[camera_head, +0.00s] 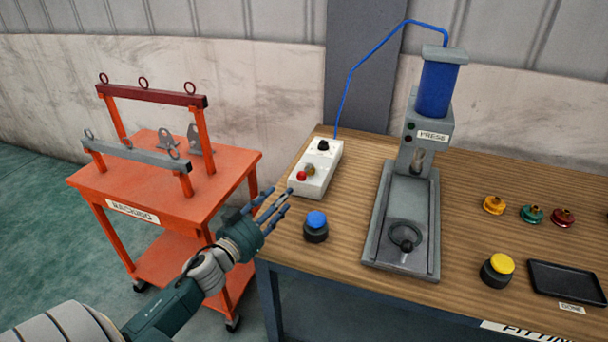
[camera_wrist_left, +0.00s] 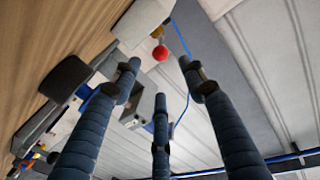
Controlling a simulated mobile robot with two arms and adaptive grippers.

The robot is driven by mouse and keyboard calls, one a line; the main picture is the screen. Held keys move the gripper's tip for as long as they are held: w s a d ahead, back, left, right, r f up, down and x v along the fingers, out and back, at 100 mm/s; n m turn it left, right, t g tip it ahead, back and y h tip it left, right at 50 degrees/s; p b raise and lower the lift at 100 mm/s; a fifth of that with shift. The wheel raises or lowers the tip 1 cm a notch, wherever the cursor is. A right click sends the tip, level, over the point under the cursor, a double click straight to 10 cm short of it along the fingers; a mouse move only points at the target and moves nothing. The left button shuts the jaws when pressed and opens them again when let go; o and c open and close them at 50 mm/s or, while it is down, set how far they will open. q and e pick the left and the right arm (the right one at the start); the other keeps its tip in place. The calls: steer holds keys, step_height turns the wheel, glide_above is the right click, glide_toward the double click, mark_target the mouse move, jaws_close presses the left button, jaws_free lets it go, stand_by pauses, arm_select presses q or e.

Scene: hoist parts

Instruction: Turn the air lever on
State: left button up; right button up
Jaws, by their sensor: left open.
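The air lever (camera_head: 302,176) has a red ball end and sits on the front part of a white valve box (camera_head: 322,160) at the table's left edge. Its red ball also shows in the left wrist view (camera_wrist_left: 160,53) on a yellowish stem, beyond the fingertips. My left gripper (camera_head: 279,197) is open and empty, with three blue fingers spread. It hovers left of and in front of the box, apart from the lever. In the left wrist view its fingertips (camera_wrist_left: 160,78) surround empty space. My right gripper does not show.
A blue hose (camera_head: 344,88) runs from the box up to the press (camera_head: 432,100). A blue button (camera_head: 316,221) stands near the gripper, a yellow one (camera_head: 501,264) farther right. An orange cart (camera_head: 135,180) with lifting frames stands left of the wooden table (camera_head: 355,190).

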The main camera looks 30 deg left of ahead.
mark_target(299, 179)
arm_select(q)
steer(key=w, duration=0.5)
steer(key=shift+r+p, duration=0.35)
steer(key=w, duration=0.3)
steer(key=shift+a+f, duration=0.15)
steer(key=shift+w, duration=0.9)
steer(key=shift+c, duration=1)
steer(key=c, duration=0.9)
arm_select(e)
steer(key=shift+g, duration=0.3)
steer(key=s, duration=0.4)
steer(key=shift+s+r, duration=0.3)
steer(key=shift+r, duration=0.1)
